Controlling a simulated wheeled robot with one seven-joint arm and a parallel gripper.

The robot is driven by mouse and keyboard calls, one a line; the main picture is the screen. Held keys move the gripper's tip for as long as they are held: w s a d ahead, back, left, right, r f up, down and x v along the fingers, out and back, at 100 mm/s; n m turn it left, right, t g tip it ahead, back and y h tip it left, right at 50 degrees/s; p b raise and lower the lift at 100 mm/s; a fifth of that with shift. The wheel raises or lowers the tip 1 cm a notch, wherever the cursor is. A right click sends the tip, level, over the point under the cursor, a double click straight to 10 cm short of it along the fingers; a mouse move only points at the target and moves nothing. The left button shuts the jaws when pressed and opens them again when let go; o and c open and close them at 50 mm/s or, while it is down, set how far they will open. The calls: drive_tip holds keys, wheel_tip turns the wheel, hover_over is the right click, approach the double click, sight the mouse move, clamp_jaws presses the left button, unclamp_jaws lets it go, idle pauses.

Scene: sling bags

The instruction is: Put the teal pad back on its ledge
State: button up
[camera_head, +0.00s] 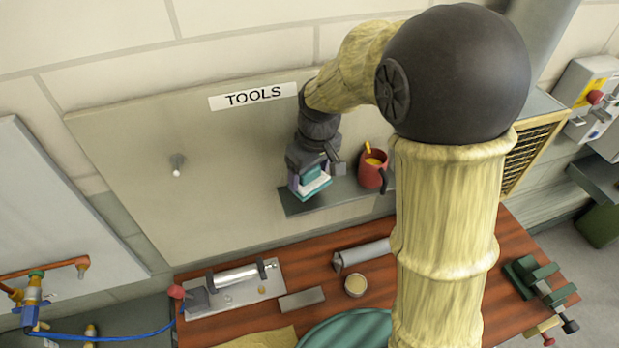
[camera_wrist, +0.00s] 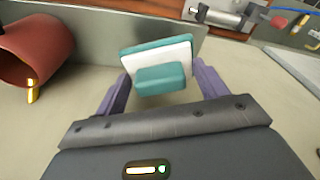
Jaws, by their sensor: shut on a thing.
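The teal pad (camera_head: 313,186) has a pale layer and a teal block-shaped grip. In the wrist view the pad (camera_wrist: 160,78) sits between my two purple fingers. My gripper (camera_head: 310,178) points down and is shut on the pad's grip; it also shows in the wrist view (camera_wrist: 158,88). The grey ledge (camera_head: 340,196) juts from the beige board under the TOOLS sign. The pad is over the ledge's left part. I cannot tell whether its underside touches the ledge. The ledge (camera_wrist: 95,40) also shows behind the pad in the wrist view.
A red mug (camera_head: 371,176) with something yellow in it stands on the ledge, right of the pad; it is at the left in the wrist view (camera_wrist: 35,50). A peg (camera_head: 177,165) sticks out of the board. Below is a wooden bench (camera_head: 325,268) with several items.

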sight(309, 183)
wheel_tip(309, 183, down, 2)
drive_tip(key=shift+s+f+p, duration=0.1)
drive_tip(key=shift+f+p, duration=0.1)
drive_tip(key=shift+p, duration=0.6)
drive_tip(key=shift+w+f+p, duration=0.3)
drive_tip(key=shift+f+p, duration=0.3)
drive_tip(key=shift+f, duration=0.1)
drive_tip(key=shift+f, duration=0.1)
drive_tip(key=shift+f+b, duration=0.15)
drive_tip(key=shift+b, duration=0.15)
drive_tip(key=o, duration=0.9)
drive_tip(key=shift+o, duration=0.2)
